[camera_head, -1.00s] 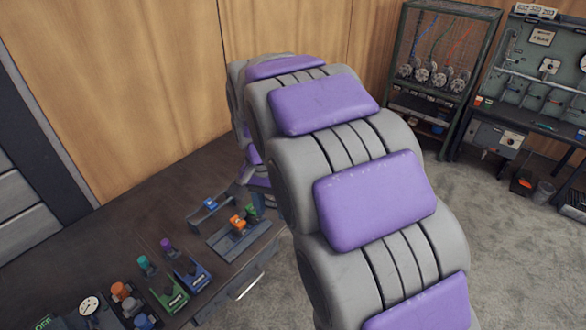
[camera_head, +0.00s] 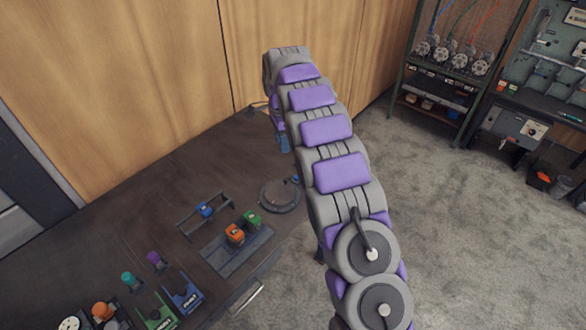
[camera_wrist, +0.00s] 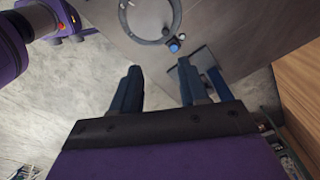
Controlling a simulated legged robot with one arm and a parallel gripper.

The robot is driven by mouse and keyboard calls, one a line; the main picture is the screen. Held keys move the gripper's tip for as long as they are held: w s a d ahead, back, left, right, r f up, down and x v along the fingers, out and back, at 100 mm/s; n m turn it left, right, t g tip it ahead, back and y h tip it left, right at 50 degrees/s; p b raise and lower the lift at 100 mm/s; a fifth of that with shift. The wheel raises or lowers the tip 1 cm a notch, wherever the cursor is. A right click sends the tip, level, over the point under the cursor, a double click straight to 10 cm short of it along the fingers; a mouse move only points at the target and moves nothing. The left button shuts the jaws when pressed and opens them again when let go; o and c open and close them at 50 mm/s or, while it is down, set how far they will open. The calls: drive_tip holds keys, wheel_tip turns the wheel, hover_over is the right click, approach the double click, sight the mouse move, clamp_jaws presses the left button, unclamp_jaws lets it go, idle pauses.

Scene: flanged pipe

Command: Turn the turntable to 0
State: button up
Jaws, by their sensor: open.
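The turntable (camera_head: 280,196) is a flat grey disc with a darker rim on the dark table, just left of my arm. A small dark blue knob (camera_head: 295,179) shows at its far right edge. In the wrist view the turntable (camera_wrist: 150,20) is cut off at the top edge, with the blue knob (camera_wrist: 174,46) at its lower rim. My gripper (camera_wrist: 160,80) is open and empty, its two blue fingers apart from the turntable. In the head view blue gripper parts (camera_head: 284,143) show under the arm's far end, beyond the turntable. No scale markings are readable.
A rail with a blue slider (camera_head: 205,209) and a plate with orange (camera_head: 235,234) and green (camera_head: 252,219) blocks stand left of the turntable. Several knobs and switches fill the near left. A wooden wall (camera_head: 180,60) rises behind the table (camera_head: 150,200).

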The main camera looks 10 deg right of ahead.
sight(286, 179)
drive_tip(key=f+b, duration=0.1)
drive_tip(key=f, duration=0.4)
drive_tip(key=d+f+b, duration=0.1)
drive_tip(key=f, duration=0.5)
drive_tip(key=w+f+b, duration=0.1)
drive_tip(key=f, duration=0.5)
drive_tip(key=shift+w+d, duration=0.1)
drive_tip(key=shift+d, duration=0.05)
drive_tip(key=shift+f, duration=0.5)
drive_tip(key=shift+a, duration=0.2)
clamp_jaws()
